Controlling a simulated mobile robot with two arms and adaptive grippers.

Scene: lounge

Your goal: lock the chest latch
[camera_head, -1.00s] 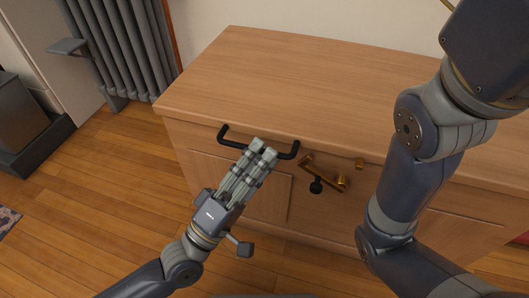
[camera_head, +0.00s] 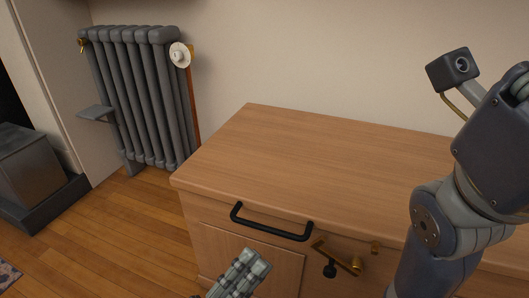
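The wooden chest (camera_head: 290,150) stands against the wall with its lid down. A black bar handle (camera_head: 270,232) is on its front, below the lid's front edge. The brass latch (camera_head: 335,257) is right of the handle, its bar slanting down to the right, with a round brass knob at its right end. A dark knob (camera_head: 330,269) hangs just below the bar. A small brass piece (camera_head: 376,247) sits at the lid edge to the right. My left gripper (camera_head: 256,262) is below the handle and left of the latch, fingers together and empty. My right gripper is out of view.
My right arm covers the right part of the chest. A grey radiator (camera_head: 140,95) stands behind at the left, with a dark metal box (camera_head: 28,165) further left. The wooden floor (camera_head: 130,220) left of the chest is clear.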

